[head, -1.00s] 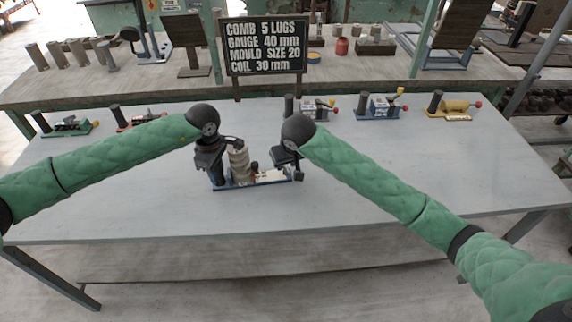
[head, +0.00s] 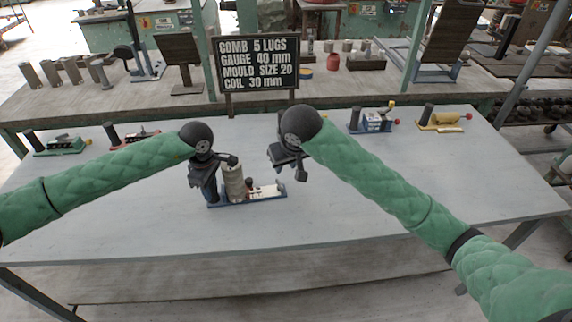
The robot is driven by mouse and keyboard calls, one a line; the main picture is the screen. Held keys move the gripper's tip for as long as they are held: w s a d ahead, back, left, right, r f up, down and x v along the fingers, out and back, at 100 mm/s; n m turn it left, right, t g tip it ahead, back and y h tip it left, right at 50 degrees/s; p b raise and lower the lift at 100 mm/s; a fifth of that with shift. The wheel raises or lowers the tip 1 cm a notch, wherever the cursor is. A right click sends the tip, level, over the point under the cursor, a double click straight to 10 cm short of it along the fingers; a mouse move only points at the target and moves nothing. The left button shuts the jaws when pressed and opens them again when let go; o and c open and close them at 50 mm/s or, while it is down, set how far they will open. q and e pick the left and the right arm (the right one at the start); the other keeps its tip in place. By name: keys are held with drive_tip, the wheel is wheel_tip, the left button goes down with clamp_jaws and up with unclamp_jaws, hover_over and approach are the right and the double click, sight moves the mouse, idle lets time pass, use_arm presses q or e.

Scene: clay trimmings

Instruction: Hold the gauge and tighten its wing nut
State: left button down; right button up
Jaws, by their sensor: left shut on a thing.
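The gauge stands on the near table in the middle of the head view. It has a blue base (head: 230,203), a dark upright post at its left end, a beige cylinder (head: 234,184) and a pale plate (head: 268,191). My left gripper (head: 208,184) is shut on the dark post at the left end. A small dark and reddish part (head: 250,186) sits beside the cylinder; whether it is the wing nut is too small to tell. My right gripper (head: 292,168) is above the gauge's right end, apart from it. Its jaw opening is unclear.
A black sign (head: 256,62) stands behind the gauge. Similar devices line the table's back: green (head: 62,146), red (head: 135,136), blue (head: 372,122) and yellow (head: 442,122). The grey tabletop (head: 390,225) is clear at front and right.

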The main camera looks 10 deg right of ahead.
use_arm(q)
drive_tip(key=c, duration=1)
unclamp_jaws()
